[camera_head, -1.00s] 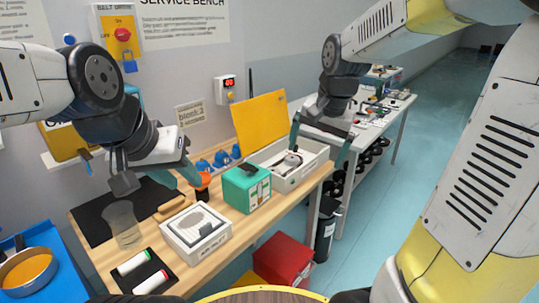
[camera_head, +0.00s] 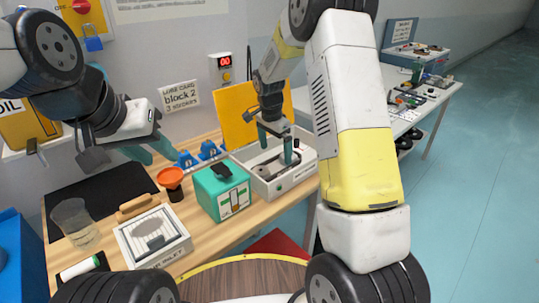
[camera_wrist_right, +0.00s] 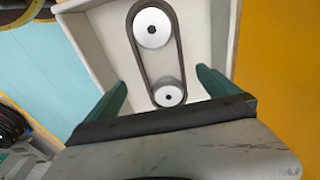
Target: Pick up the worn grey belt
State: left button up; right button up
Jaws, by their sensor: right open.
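The worn grey belt (camera_wrist_right: 140,62) is a dark loop around two white pulleys, a larger one (camera_wrist_right: 152,28) and a smaller one (camera_wrist_right: 169,96). It lies inside a white open box (camera_head: 296,178) with a raised yellow lid. My right gripper (camera_head: 275,148) reaches down into the box. In the right wrist view, its teal fingers (camera_wrist_right: 160,78) are open and empty, one on each side of the belt's small-pulley end. My left gripper (camera_head: 150,152) hangs over the left part of the bench, away from the box; its jaw gap is unclear.
Beside the box stand a teal box (camera_head: 207,190) and an orange-topped holder (camera_head: 171,180). A clear-lidded white case (camera_head: 152,236), a clear cup (camera_head: 75,222) and a black mat (camera_head: 110,188) are further left. Another table (camera_head: 436,100) stands at the back right.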

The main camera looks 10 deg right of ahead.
aim_at(276, 168)
jog(key=f, duration=0.5)
jog(key=shift+w+d+f, duration=0.2)
jog(key=shift+w, duration=0.2)
jog(key=c, duration=1.5)
